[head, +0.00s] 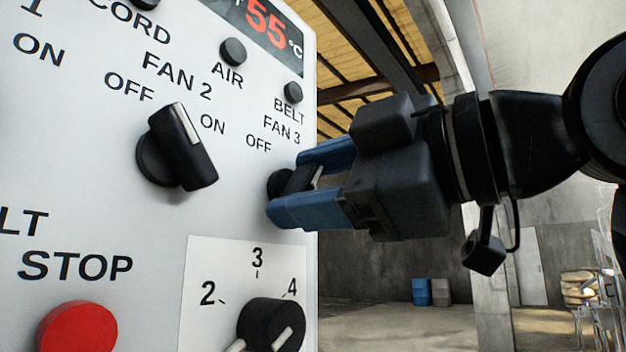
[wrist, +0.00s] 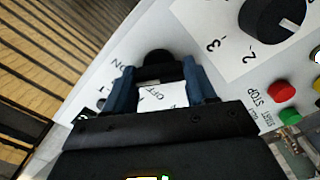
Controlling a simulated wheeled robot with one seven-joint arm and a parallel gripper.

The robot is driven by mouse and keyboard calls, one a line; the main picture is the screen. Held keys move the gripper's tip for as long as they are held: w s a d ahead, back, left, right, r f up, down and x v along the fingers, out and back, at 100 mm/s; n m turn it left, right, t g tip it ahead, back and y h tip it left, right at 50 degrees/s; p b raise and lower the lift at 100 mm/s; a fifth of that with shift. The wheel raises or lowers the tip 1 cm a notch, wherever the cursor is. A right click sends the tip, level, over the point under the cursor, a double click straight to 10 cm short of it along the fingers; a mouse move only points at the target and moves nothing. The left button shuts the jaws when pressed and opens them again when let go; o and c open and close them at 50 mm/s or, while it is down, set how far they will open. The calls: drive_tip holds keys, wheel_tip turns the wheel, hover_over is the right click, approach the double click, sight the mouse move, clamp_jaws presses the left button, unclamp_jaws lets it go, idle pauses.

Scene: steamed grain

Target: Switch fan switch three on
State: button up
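The fan 3 switch (head: 283,184) is a black rotary knob with a white pointer line, near the right edge of the white panel. It sits under the FAN 3 label, beside its OFF mark; its ON mark is not visible in the head view. In the wrist view the knob (wrist: 158,62) shows between the fingertips of my gripper (wrist: 162,82), with OFF and ON lettering nearby. Whether either finger touches the knob is hard to tell.
The fan 2 knob (head: 178,148) stands to the left. A numbered selector (head: 272,326) is below, and a red stop button (head: 77,328) is at lower left. A temperature display (head: 268,27) reads 55 °C. Right of the panel is open room with distant barrels (head: 421,292).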

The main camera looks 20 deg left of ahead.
drive_tip(key=c, duration=0.4)
drive_tip(key=shift+m+p, duration=0.4)
drive_tip(key=shift+m, duration=0.4)
drive_tip(key=o, duration=1)
drive_tip(key=shift+b+v, duration=0.7)
drive_tip(key=shift+v, duration=3.2)
